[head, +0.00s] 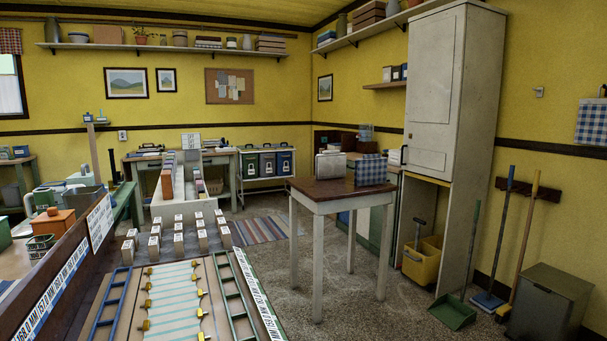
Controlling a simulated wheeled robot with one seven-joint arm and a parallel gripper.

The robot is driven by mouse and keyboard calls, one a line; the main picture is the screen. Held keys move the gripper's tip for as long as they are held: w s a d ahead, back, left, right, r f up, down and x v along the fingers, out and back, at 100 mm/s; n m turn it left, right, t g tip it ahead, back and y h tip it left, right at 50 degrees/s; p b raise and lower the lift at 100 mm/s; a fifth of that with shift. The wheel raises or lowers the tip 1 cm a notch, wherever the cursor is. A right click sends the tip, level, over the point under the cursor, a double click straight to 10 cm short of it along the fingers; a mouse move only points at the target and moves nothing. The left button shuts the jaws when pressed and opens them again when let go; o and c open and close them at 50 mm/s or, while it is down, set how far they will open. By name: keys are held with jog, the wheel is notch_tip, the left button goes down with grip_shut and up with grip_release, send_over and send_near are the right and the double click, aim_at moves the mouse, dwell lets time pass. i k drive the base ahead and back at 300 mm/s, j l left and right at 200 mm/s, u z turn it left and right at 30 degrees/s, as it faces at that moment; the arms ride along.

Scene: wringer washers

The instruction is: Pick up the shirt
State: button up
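I cannot clearly make out a shirt. A blue-and-white checked cloth-like item (370,171) stands on the right part of a small table (335,189) with a brown top and white legs. Another blue checked cloth (591,122) hangs on the yellow wall at the far right. Whether either one is a shirt, I cannot tell. My gripper is not in view.
A long workbench (110,300) with racks and small labelled blocks fills the lower left. A pale box-like object (330,165) stands on the small table. A tall white cabinet (435,90), brooms (525,230) and a dark bin (548,303) line the right. Speckled floor (375,305) is free around the small table.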

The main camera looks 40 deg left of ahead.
aim_at(371, 169)
jog(key=i+u, duration=0.15)
jog(key=u, duration=0.25)
jog(key=i+u, duration=0.1)
jog(key=u, duration=0.25)
jog(key=i+l+u, duration=0.1)
jog(key=u, duration=0.3)
jog(key=i+l+u, duration=0.1)
jog(key=u, duration=0.3)
jog(key=i+l, duration=0.4)
jog(key=l, duration=0.15)
jog(key=i+l, duration=0.35)
jog(key=l, duration=0.15)
jog(key=z, duration=3.2)
jog(key=u, duration=3.25)
